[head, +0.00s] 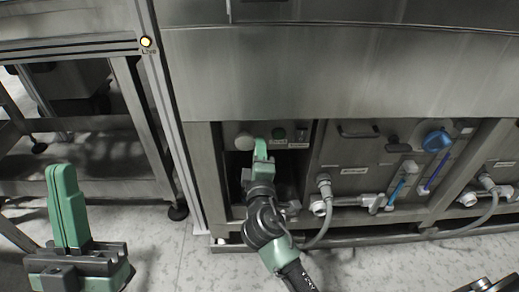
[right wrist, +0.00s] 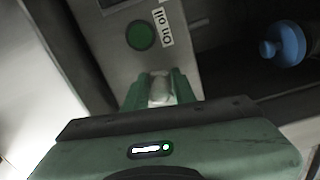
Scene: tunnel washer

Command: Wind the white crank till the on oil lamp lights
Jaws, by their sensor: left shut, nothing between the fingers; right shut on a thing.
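The white crank (head: 244,141) shows as a pale round part on the steel panel in the head view, just left of my right gripper (head: 261,148). In the right wrist view my right gripper (right wrist: 158,82) is shut on the white crank's handle (right wrist: 160,92), which shows between the green fingers. The on oil lamp (head: 279,133) is a dark green disc right of the crank. In the right wrist view the lamp (right wrist: 140,35) sits beside its "On oil" label and looks unlit. My left gripper (head: 62,172) is shut and empty at the lower left.
A steel machine front (head: 340,75) overhangs the panel. To the right are a hose (head: 324,215) with fittings and a blue knob (head: 436,140). The floor in front (head: 180,255) is clear.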

